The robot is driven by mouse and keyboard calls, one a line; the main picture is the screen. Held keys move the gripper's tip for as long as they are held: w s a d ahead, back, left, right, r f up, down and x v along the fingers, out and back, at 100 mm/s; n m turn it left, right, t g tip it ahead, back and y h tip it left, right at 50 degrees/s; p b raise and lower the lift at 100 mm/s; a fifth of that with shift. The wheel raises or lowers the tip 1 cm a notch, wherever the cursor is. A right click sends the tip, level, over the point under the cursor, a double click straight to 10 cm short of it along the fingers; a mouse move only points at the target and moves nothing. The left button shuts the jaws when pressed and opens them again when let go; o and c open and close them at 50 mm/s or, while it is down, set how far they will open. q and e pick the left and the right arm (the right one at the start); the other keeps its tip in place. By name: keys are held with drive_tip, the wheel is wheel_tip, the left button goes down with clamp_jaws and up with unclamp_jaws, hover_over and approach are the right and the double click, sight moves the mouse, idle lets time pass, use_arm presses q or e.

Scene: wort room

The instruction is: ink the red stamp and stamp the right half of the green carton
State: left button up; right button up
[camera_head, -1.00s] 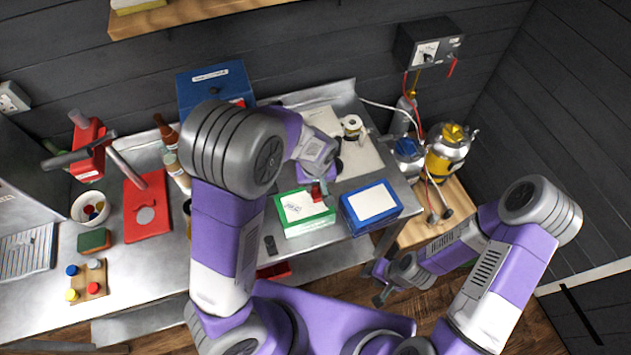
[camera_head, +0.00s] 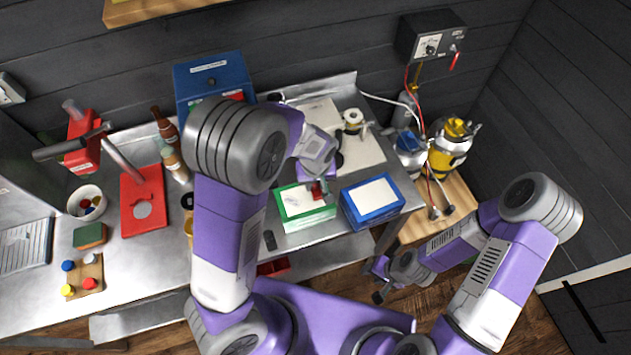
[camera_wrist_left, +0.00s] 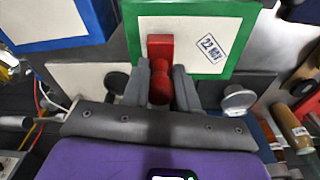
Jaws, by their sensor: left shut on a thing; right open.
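My left gripper (camera_head: 322,184) is shut on the red stamp (camera_wrist_left: 160,47), which also shows in the head view (camera_head: 317,191). The stamp is over the right part of the white label of the green carton (camera_head: 308,223), near the label's far edge. I cannot tell whether its face touches the label. In the left wrist view the green carton (camera_wrist_left: 133,22) bears a dark date mark (camera_wrist_left: 210,46) on its label, beside the stamp, on the half away from the blue carton. My right gripper (camera_head: 374,282) is open and empty, low beside the bench.
A blue carton (camera_head: 372,222) stands close right of the green one. Bottles (camera_head: 166,128), a red board (camera_head: 143,222) and a bowl (camera_head: 86,214) stand left.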

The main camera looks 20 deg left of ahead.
use_arm(q)
drive_tip(key=shift+s+f+b, duration=0.1)
drive_tip(key=shift+f+b, duration=0.35)
drive_tip(key=shift+f, duration=0.15)
idle(1.2)
drive_tip(key=shift+r+p, duration=2.9)
drive_tip(key=shift+r, duration=0.7)
drive_tip(key=shift+f, duration=0.1)
